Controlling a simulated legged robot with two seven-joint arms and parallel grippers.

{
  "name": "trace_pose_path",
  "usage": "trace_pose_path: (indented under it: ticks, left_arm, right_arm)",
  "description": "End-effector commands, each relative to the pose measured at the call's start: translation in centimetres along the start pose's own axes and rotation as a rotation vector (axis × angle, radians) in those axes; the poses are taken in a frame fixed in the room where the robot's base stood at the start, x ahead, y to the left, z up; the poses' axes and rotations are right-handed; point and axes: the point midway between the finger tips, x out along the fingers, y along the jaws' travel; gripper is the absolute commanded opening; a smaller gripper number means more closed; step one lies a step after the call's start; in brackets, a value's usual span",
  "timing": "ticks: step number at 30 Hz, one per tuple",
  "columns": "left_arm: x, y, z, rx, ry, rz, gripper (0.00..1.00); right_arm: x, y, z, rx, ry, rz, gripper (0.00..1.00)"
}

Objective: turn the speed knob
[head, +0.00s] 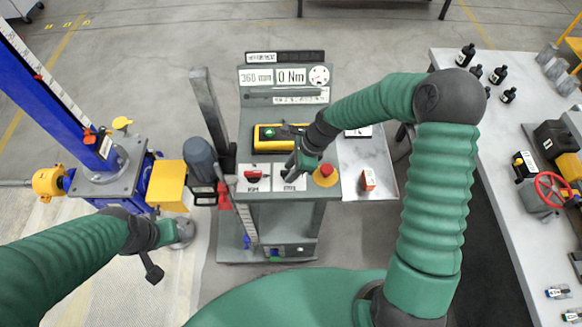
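The control console (284,105) stands in the middle of the head view. Its lower panel has a red knob (253,175) on a white label plate. To the right is a second label plate (290,184), with a dark knob partly hidden by my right gripper. The label text is too small to tell which is the speed knob. My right gripper (298,168) is just above or at the second plate; contact and finger opening cannot be made out. My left gripper (152,262) hangs low at the left, away from the console, its opening unclear.
A red mushroom button (325,175) sits close to the right of my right gripper. A blue screw jack (105,165) stands left. A workbench (470,130) with bottles stands right.

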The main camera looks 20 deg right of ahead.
Motion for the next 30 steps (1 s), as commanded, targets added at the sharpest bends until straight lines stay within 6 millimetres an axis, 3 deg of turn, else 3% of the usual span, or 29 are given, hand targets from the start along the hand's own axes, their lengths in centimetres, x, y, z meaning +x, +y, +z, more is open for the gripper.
trace_pose_path:
  ticks: [5, 14, 30]
  left_arm:
    - [0.02, 0.0, 0.02, 0.0, 0.0, 0.0, 0.54]
    - [0.03, 0.0, 0.01, 0.0, 0.0, 0.0, 0.54]
    - [-0.29, 0.0, -0.07, 0.0, 0.0, 0.0, 0.54]
  right_arm:
    - [0.1, -0.17, -0.02, 0.001, 0.001, 0.0, 0.35]
    - [0.01, -0.15, -0.01, 0.001, 0.0, -0.002, 0.0]
    - [-0.21, -0.39, 0.14, -0.044, -0.001, 0.013, 0.0]
